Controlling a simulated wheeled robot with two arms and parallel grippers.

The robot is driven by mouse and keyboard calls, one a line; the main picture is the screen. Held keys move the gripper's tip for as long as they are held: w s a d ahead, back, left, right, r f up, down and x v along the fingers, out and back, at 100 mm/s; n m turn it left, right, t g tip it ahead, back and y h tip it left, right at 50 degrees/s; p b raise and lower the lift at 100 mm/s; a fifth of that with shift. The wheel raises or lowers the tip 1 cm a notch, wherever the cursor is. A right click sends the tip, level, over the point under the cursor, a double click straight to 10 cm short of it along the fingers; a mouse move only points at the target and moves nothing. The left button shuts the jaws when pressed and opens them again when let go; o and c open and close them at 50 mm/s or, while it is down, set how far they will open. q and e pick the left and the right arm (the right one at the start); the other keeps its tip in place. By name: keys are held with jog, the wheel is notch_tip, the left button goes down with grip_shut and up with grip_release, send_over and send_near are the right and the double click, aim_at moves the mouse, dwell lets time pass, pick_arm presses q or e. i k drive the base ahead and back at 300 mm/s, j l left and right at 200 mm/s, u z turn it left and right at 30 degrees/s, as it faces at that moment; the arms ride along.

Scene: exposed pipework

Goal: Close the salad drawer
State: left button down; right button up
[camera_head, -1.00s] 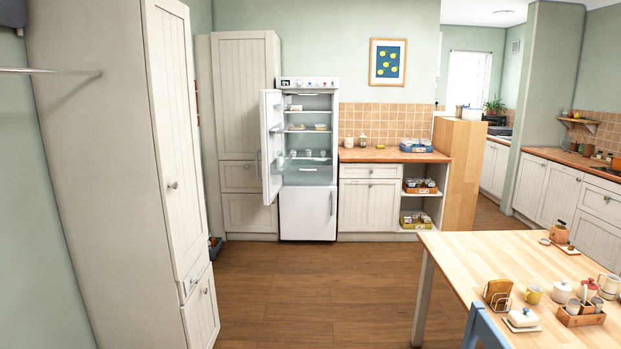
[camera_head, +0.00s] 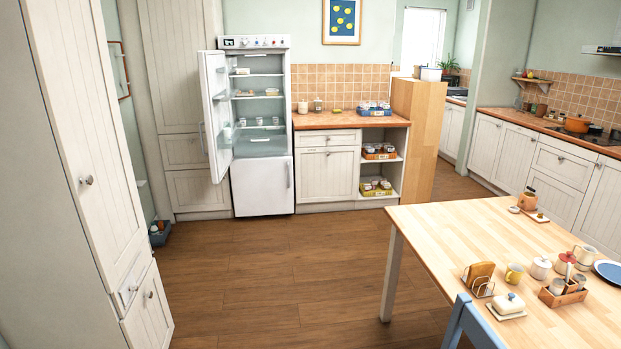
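The fridge (camera_head: 262,185) stands against the back wall in the head view. Its upper door (camera_head: 214,112) is swung open to the left, showing lit shelves with a few small items. The salad drawer (camera_head: 260,146) appears as a pale bin low in the open compartment, above the shut lower door. From this distance I cannot tell how far it is pulled out. Neither of my grippers is in view.
A tall cabinet (camera_head: 85,180) stands close on the left. A wooden table (camera_head: 450,235) with breakfast things is at the right, with a blue chair (camera_head: 470,325) at its near side. The wooden floor (camera_head: 270,270) between them is clear up to the fridge. A small blue bin (camera_head: 160,233) sits by the left wall.

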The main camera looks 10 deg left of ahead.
aim_at(285, 138)
jog(key=i+j+u, duration=0.1)
jog(key=i+u, duration=0.35)
jog(key=i, duration=4.3)
jog(key=i+j+z, duration=0.15)
jog(key=i, duration=0.3)
jog(key=i+z, duration=0.15)
jog(key=i, duration=0.35)
jog(key=i+j+z, duration=0.2)
jog(key=i, duration=0.25)
